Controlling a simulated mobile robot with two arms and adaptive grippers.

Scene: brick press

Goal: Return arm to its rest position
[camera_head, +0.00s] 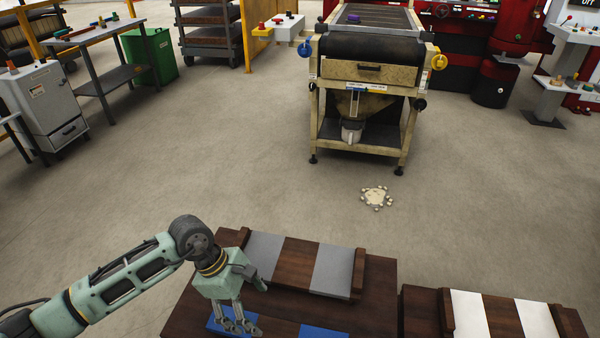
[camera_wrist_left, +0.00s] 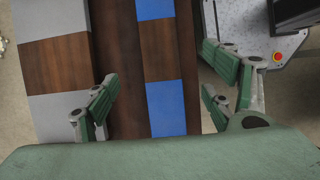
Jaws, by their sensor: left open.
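My left arm (camera_head: 130,270) reaches in from the lower left in the head view. Its gripper (camera_head: 236,322) points down over the blue-marked part of a dark wooden board. In the left wrist view the same gripper (camera_wrist_left: 160,95) has its fingers wide apart, with nothing held between them. A blue and brown striped strip (camera_wrist_left: 165,55) lies below, between the fingers. Whether the fingertips touch the board cannot be told. My right gripper is not in view.
A grey and brown striped strip (camera_head: 331,271) lies behind the gripper. A white-striped board (camera_head: 470,316) is at the right. A tan machine (camera_head: 370,75) stands farther back, with spilled pale grains (camera_head: 376,197) before it. Open floor (camera_head: 250,150) lies between.

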